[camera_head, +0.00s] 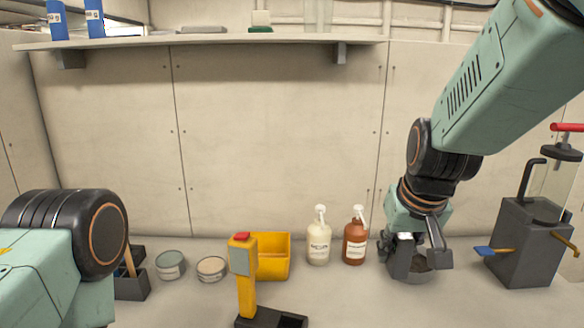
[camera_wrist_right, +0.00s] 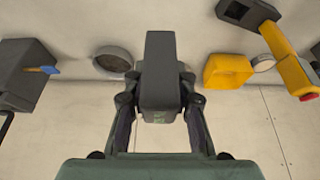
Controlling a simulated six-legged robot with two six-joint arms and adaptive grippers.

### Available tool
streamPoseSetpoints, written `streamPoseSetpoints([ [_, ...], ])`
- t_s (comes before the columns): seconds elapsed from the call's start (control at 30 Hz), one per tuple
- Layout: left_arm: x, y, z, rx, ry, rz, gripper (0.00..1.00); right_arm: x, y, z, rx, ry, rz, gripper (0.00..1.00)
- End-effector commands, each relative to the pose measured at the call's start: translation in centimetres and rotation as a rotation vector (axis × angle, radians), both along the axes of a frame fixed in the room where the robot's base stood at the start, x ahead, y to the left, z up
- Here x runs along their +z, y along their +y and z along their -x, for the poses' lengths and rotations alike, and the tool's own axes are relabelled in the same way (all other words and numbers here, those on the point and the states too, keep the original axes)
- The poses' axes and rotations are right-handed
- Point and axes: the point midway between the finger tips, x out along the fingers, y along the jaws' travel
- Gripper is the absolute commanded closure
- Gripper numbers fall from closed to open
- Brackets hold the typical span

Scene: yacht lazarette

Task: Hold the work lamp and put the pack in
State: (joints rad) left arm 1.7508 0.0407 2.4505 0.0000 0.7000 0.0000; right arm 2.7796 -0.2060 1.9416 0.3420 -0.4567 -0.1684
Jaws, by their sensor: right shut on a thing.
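The work lamp (camera_head: 245,285) is yellow with a grey face and a red top. It stands upright on a black foot (camera_head: 262,317) near the front middle of the bench, and its foot is cut off by the lower picture edge. It also shows in the right wrist view (camera_wrist_right: 287,58). My right gripper (camera_head: 414,252) is shut on a dark grey block, which seems to be the pack (camera_wrist_right: 159,75), above the bench to the right of the lamp. The pack has small green marks. My left arm comes in at the left; its gripper is out of view.
A yellow bin (camera_head: 274,257) stands behind the lamp. Two bottles, cream (camera_head: 318,245) and brown (camera_head: 354,245), stand between bin and right gripper. Two tins (camera_head: 170,265) (camera_head: 211,268) are left of the lamp. A round dish (camera_wrist_right: 112,61) lies near the pack. A grey machine (camera_head: 530,245) stands right.

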Motion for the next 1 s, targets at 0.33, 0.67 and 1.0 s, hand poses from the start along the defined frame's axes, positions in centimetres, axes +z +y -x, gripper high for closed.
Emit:
streamPoseSetpoints([
  [0.33, 0.1, 0.0, 0.0, -0.001, 0.000, 0.000, 0.52, -0.1, 0.0, -0.1, 0.005, 0.001, -0.002, 1.00],
  [0.67, 3.2, 0.0, 0.0, 0.000, 0.000, 0.000, 0.52, -1.2, 2.6, -3.0, 0.228, 0.007, -0.002, 1.00],
  [1.0, 7.4, 0.0, 0.0, -0.001, 0.000, 0.000, 0.52, -4.5, 7.6, -5.9, 0.589, 0.011, -0.005, 1.00],
])
